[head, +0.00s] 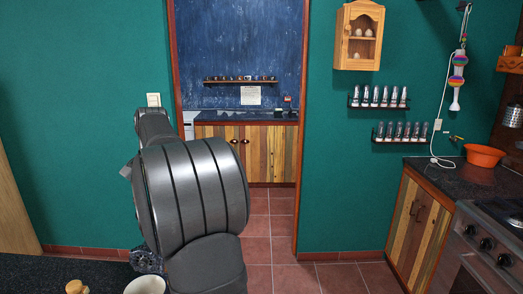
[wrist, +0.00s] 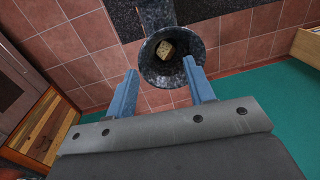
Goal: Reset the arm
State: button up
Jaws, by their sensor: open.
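My gripper (wrist: 160,80) shows in the wrist view with its two blue fingers spread wide apart and nothing held between them. A dark speckled bowl (wrist: 152,72) appears just past and between the fingertips, with a small tan block (wrist: 165,50) inside. I cannot tell how far the fingertips are from the bowl. In the head view my grey arm fills the middle foreground, and my gripper cannot be made out there. A dark speckled round thing (head: 146,262) shows partly behind the arm.
A dark counter (head: 45,275) at the bottom left holds a white cup (head: 146,286) and a wooden-topped item (head: 76,287), both cut off by the frame. At the right are a stove (head: 490,240) and an orange bowl (head: 485,156). Tiled floor (head: 258,225) lies open beyond.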

notch_tip(320, 180, up, 4)
jog(key=w+d+f, duration=0.3)
jog(key=d+f, duration=1)
jog(key=f, duration=0.4)
jog(key=w+d+f, duration=0.3)
jog(key=d+f, duration=1.1)
jog(key=f, duration=0.4)
jog(key=shift+w+m, duration=0.3)
jog(key=shift+w, duration=0.1)
